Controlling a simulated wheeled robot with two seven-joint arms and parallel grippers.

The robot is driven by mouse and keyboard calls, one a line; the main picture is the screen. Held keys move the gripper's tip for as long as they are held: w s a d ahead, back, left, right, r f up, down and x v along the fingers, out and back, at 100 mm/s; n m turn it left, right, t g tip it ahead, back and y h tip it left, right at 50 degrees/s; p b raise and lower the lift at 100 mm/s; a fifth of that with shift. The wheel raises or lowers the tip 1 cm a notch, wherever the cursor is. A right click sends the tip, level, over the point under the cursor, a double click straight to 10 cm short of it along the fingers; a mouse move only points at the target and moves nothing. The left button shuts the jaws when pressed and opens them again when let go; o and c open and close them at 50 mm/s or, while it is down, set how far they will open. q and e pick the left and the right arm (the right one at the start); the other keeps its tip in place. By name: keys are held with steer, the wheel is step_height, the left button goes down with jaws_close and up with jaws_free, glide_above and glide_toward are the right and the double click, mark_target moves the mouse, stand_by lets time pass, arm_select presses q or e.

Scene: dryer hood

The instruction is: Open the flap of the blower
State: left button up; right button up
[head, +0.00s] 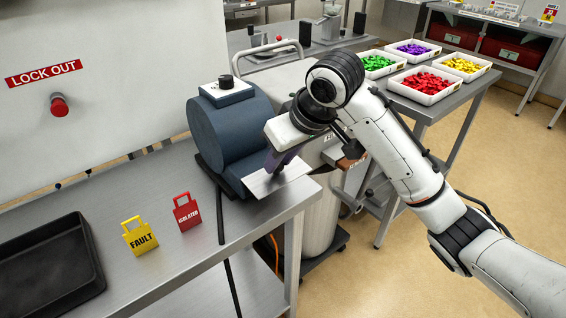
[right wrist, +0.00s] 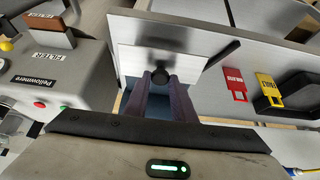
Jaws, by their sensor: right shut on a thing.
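The blower (head: 230,130) is a dark blue drum with a white-topped black knob box, standing on the metal bench. Its flap (head: 285,184) is a pale flat plate at the blower's front, sticking out near the bench corner. In the right wrist view the flap (right wrist: 193,62) faces the camera, with a round black knob (right wrist: 160,73) on it. My right gripper (head: 280,163) reaches down to the flap, its purple fingers shut on the knob. The fingers (right wrist: 164,92) hide the knob's sides and part of the blower. My left gripper is not in view.
A yellow FAULT tag (head: 139,237) and a red ISOLATED tag (head: 187,213) stand on the bench, left of the blower. A black tray (head: 45,270) lies farther left. White bins of coloured pieces (head: 432,84) stand on another table behind my right arm.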

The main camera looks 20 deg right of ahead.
steer(key=shift+w+a+r+g, duration=0.1)
steer(key=shift+w+r+g, duration=0.05)
steer(key=shift+g, duration=0.25)
steer(key=o, duration=1)
steer(key=v, duration=1)
steer(key=shift+a+r, duration=0.1)
